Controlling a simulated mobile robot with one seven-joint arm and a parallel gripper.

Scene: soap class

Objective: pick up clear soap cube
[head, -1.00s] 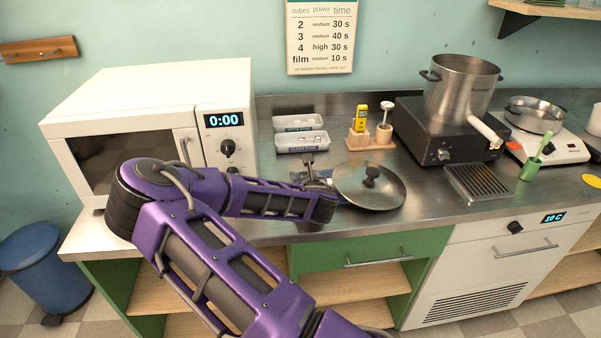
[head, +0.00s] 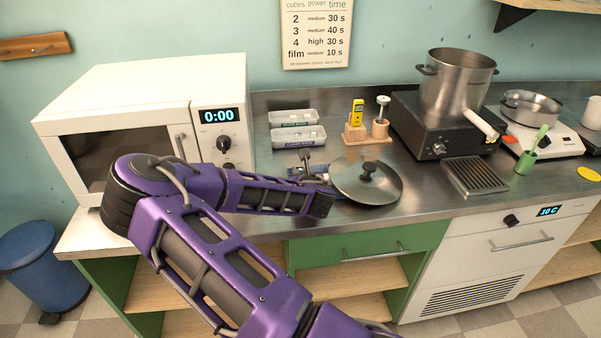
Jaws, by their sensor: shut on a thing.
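Two pale lidless trays stand on the counter right of the microwave, a rear one (head: 293,118) and a near one (head: 298,138) with dark labels on their fronts. Small pale pieces show faintly inside. My gripper (head: 306,156) is small in view, just in front of the near tray and left of the pot lid. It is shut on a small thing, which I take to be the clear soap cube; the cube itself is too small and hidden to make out. My purple forearm partly hides the counter in front of it.
A metal lid (head: 366,181) lies close right of my gripper. A wooden stand (head: 368,134) with a yellow thermometer is behind it. A microwave (head: 145,120) stands left, a pot (head: 458,82) on a hotplate right. A dark blue item (head: 322,179) lies partly under the lid.

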